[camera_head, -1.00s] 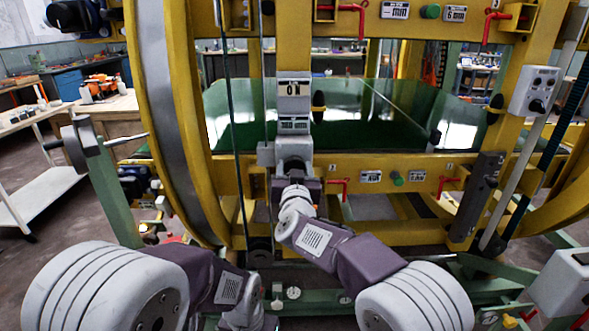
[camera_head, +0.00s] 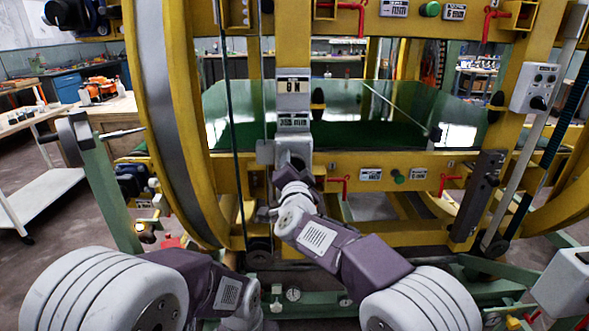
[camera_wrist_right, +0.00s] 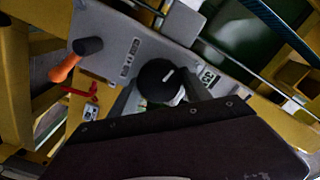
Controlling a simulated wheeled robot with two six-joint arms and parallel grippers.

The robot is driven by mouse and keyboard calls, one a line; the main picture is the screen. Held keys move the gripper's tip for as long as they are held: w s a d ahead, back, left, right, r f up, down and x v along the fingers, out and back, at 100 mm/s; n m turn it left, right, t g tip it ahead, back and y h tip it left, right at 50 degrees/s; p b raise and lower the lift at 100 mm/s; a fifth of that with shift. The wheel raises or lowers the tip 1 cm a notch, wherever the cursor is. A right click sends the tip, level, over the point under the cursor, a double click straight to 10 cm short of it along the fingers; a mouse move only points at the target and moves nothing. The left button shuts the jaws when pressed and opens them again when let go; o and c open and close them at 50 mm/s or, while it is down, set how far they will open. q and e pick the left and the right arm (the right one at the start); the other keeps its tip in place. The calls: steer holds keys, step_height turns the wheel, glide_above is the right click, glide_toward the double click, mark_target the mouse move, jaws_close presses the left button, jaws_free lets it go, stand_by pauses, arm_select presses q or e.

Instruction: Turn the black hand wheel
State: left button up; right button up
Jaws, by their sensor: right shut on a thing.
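The black hand wheel (camera_wrist_right: 158,80) shows in the right wrist view as a small round black knob with a white mark. It sits on a grey housing (camera_wrist_right: 130,42) and lies between the two fingers of my right gripper (camera_wrist_right: 160,92), which is shut on it. In the head view my right gripper (camera_head: 291,177) is at the front of the grey housing (camera_head: 294,148), below the counter (camera_head: 293,88), and hides the wheel. My left arm (camera_head: 200,275) is low at the left; its gripper fingers are not visible.
The yellow ring frame (camera_head: 178,120) and crossbeam (camera_head: 400,170) surround a green glossy plate (camera_head: 340,115). A dark rod (camera_head: 232,130) stands left of the housing. In the wrist view, an orange-and-black lever (camera_wrist_right: 75,60) is left of the wheel. Red handles (camera_head: 447,183) stick out at the right.

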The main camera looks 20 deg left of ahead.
steer(key=shift+f+m, duration=0.1)
steer(key=shift+m, duration=0.4)
steer(key=o, duration=1.4)
steer(key=v, duration=0.9)
steer(key=shift+d, duration=0.1)
